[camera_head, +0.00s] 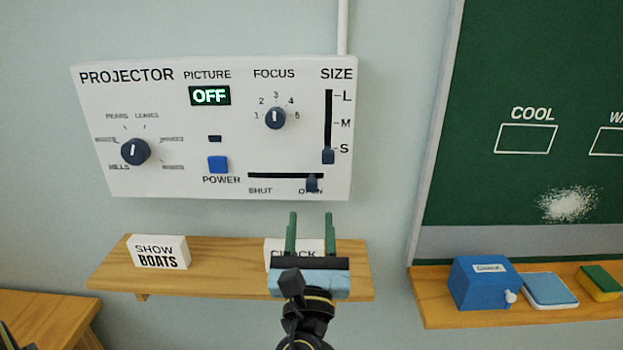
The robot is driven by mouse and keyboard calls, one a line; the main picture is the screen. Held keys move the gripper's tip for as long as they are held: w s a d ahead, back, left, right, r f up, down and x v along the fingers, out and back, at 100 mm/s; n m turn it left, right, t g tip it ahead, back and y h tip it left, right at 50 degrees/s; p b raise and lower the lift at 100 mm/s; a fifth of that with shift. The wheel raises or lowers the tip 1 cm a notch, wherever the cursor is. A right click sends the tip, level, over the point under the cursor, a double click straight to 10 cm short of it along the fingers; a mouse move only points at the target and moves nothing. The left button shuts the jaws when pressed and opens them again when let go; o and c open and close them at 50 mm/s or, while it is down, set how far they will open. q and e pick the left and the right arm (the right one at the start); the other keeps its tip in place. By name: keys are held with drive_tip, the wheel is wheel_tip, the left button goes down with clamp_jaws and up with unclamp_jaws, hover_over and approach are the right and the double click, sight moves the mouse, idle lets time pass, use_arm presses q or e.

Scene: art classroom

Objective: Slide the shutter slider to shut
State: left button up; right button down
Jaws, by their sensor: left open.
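The white projector panel (230,180) is on the wall in the head view. Its shutter slider (312,183) is a dark blue knob on a horizontal black slot, at the right end by the word OPEN. The word SHUT is printed under the slot's left end. My left gripper (310,218) is below the slider, pointing up at the panel. Its two green fingers are apart with nothing between them. It looks clear of the slider, though the depth gap is hard to judge. My right gripper is out of view.
Above the slot are the size slider (328,156) at S, the focus knob (275,118) and the blue power button (218,164). The picture display (210,96) reads OFF. A wooden shelf (215,283) below holds a SHOW BOATS sign (159,252) and a partly hidden sign (280,245).

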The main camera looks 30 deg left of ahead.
sight(312, 189)
use_arm(q)
drive_tip(key=p+x, duration=0.2)
drive_tip(key=x, duration=0.7)
clamp_jaws()
